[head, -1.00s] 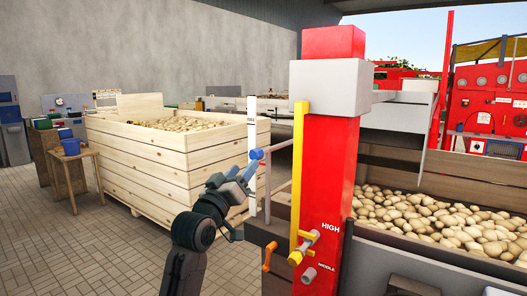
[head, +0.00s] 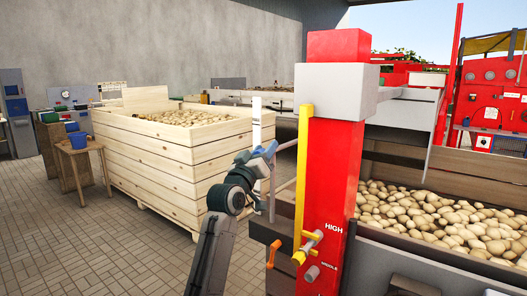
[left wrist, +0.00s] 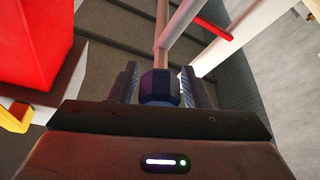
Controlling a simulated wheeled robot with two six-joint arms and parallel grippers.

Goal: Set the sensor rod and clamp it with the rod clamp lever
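The blue knobbed end of a pale rod sits at my left gripper (head: 266,152) in the head view; the rod (head: 287,146) runs right towards the red post. In the left wrist view the dark faceted knob (left wrist: 159,88) lies between my two fingers, with the rod (left wrist: 161,45) leading away from it. The fingers look slightly apart from the knob, so the gripper seems open around it. An orange lever (head: 272,254) hangs low left of the post. My right gripper is not in view.
The red post (head: 340,170) carries a yellow vertical bar (head: 303,170) close to my left arm. A wooden crate of potatoes (head: 160,170) stands behind left. A potato-filled bin (head: 400,160) is at right.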

